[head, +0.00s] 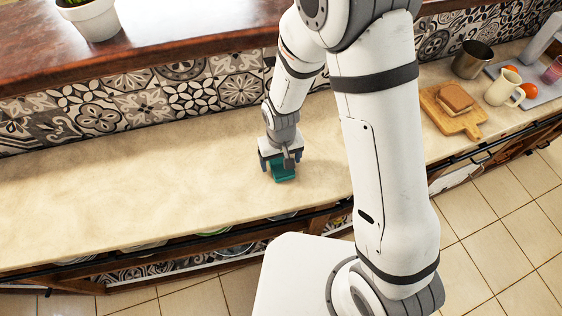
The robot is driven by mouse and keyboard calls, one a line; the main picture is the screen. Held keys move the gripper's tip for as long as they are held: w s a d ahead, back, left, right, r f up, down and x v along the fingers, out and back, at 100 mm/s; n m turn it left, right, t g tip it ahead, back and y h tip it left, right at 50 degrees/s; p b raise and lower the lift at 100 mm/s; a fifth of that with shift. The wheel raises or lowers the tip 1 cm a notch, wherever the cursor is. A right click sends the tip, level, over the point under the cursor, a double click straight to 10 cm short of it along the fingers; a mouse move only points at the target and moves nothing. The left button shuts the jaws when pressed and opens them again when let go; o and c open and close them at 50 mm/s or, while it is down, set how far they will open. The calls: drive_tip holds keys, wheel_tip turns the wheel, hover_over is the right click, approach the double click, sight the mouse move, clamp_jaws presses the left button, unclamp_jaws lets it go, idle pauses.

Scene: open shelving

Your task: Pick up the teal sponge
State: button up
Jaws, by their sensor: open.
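The teal sponge (284,174) lies on the beige counter (150,190), a little back from its front edge. My gripper (281,163) points down right over the sponge, with its fingers at the sponge's sides. The jaws are open. My gripper hides the upper back part of the sponge. Whether the fingers touch it cannot be told.
My arm covers the counter's middle right. To the right are a cutting board with a sandwich (456,98), a cream mug (503,88) and a metal cup (471,60). A tiled wall (110,105) runs behind. The counter to the left is clear.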

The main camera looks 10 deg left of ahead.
sight(281, 162)
drive_tip(key=shift+f, duration=0.5)
drive_tip(key=shift+c, duration=0.2)
drive_tip(key=c, duration=1)
drive_tip(key=shift+r+b, duration=0.8)
drive_tip(key=shift+r, duration=4.2)
